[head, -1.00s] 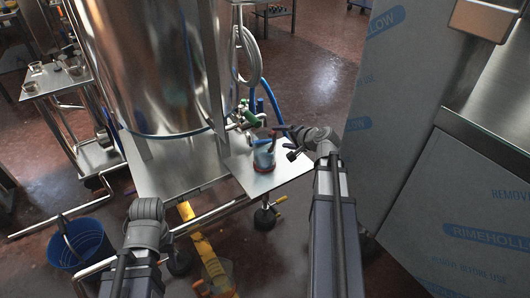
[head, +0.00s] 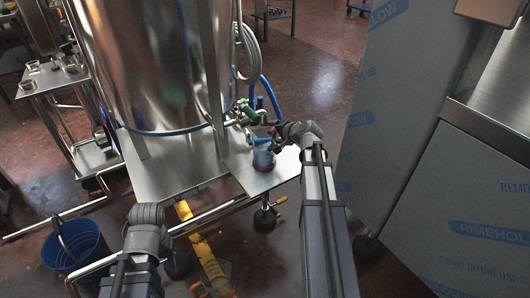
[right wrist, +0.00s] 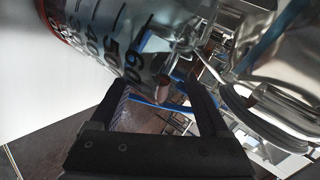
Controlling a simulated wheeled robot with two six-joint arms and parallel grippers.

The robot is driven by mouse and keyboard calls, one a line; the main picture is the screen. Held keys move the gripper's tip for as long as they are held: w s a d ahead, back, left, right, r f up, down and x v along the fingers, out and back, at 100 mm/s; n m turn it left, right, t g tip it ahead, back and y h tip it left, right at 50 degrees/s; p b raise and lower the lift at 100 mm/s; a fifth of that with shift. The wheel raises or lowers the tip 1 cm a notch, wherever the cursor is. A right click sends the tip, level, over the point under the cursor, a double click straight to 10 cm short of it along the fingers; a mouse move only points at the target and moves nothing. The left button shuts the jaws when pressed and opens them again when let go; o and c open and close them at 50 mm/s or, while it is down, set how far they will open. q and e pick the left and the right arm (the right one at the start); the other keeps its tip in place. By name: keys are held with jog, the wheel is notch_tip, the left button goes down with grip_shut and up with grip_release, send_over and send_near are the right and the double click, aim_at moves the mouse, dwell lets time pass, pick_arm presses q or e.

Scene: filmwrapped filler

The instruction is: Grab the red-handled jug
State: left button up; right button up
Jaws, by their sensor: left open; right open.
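The jug (head: 263,160) stands on a small metal shelf at the middle of the head view. It is clear, with a reddish band at its base and a dark red handle on its upper side, partly hidden by my right gripper. In the right wrist view the jug's clear wall (right wrist: 105,40) is close, with dark scale marks, and a small red-brown part shows between the fingers. My right gripper (right wrist: 160,100) is open, its fingers spread beside the jug; I see no closed grip. My left arm's wrist is at lower left; its fingers are hidden.
A big steel tank (head: 150,70) rises behind and left of the shelf (head: 258,182). Hoses and valves (head: 245,112) sit close behind the jug. A film-wrapped cabinet (head: 395,130) stands at the right. A blue bucket (head: 78,250) is on the floor at lower left.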

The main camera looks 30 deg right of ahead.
jog(key=shift+w, duration=0.1)
jog(key=shift+c, duration=0.2)
grip_shut()
dwell(0.4)
dwell(0.3)
